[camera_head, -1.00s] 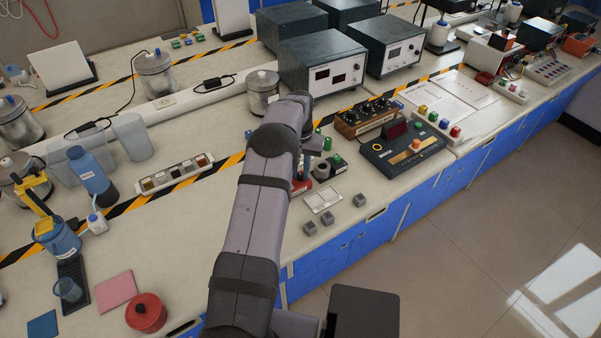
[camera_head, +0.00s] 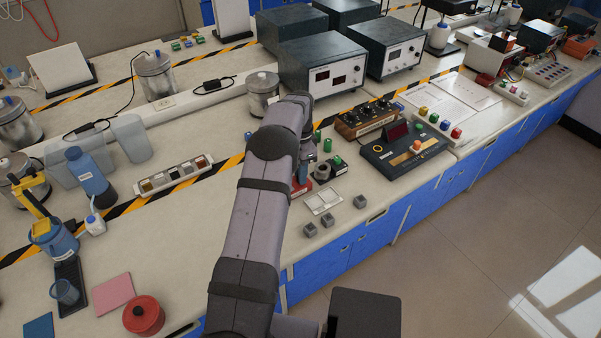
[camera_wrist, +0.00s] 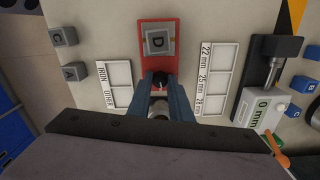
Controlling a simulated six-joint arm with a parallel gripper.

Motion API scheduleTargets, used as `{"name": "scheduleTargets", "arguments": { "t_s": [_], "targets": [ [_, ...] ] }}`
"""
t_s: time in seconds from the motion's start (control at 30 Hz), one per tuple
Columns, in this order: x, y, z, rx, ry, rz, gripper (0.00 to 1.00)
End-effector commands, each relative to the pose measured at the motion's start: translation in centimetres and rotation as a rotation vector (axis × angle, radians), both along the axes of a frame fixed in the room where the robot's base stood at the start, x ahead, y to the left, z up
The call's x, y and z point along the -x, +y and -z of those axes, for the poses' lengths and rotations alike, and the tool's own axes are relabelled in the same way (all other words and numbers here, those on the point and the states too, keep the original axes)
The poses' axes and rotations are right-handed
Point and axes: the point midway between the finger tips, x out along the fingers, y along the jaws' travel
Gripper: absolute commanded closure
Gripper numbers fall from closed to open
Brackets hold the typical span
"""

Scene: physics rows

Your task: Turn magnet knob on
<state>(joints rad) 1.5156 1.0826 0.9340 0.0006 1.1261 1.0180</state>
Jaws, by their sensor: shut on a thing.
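A small dark knob (camera_wrist: 160,77) is at the lower end of the red base. My gripper (camera_wrist: 160,84) has its two blue-grey fingers on either side of the knob and is shut on it. A round grey part shows between the fingers below it. In the head view the red base (camera_head: 303,187) shows only in part beside my arm, which hides the knob and most of my gripper.
Grey cubes (camera_head: 327,220) and a white tray (camera_head: 323,200) lie close by. A dark console (camera_head: 405,151) is beyond.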

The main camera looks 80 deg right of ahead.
Motion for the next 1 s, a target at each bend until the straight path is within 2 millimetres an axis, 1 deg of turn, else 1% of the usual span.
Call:
{"name": "scheduleTargets", "arguments": {
  "t_s": [0.2,0.4,0.93,0.97,1.0],
  "targets": [
    [0.05,-0.22,-0.25,0.008,0.001,0.135,1.00],
    [0.06,-0.23,-0.27,0.008,0.001,0.204,1.00],
    [0.07,-0.25,-0.30,0.008,0.000,0.232,1.00],
    [0.07,-0.25,-0.30,0.008,0.000,0.231,0.79],
    [0.06,-0.24,-0.29,0.008,0.000,0.231,0.73]
  ]
}}
